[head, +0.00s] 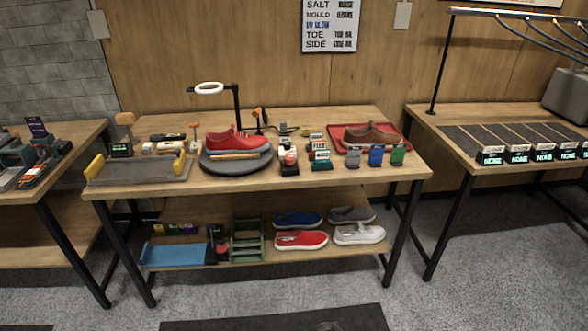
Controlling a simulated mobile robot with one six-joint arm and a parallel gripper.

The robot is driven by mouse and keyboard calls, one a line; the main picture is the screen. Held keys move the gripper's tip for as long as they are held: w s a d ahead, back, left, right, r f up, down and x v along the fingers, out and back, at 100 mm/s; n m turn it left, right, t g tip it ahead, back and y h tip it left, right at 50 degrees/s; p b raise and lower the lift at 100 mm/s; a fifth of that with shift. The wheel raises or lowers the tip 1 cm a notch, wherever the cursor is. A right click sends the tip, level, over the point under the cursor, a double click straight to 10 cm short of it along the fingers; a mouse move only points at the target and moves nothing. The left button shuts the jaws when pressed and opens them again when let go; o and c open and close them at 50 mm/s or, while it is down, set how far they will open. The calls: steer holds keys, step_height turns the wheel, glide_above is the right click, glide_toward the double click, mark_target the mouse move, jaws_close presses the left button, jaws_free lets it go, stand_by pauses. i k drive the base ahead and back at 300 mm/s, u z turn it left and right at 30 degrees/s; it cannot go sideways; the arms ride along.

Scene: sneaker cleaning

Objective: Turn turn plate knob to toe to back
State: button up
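A round grey turn plate (212,166) sits on the middle table. A red sneaker (238,141) stands on it with its toe toward the right. A tan wooden strip (236,156) lies along the shoe's near side. A small upright piece with an orange top (257,113) stands behind the plate. A small device with a red and white round part (289,158) is just right of the plate. I cannot tell which part is the turn plate's knob, and its label and setting are too small to read. My gripper is not in view.
A grey tray with yellow ends (135,170) is at left. A brown shoe (370,134) sits on a red tray (338,148) at right. The carpet (440,300) before the tables is largely clear.

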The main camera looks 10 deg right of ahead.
mark_target(289, 159)
steer(key=u, duration=0.05)
steer(key=i, duration=0.95)
steer(key=u, duration=4.9)
steer(key=i, duration=0.1)
steer(key=z, duration=3.4)
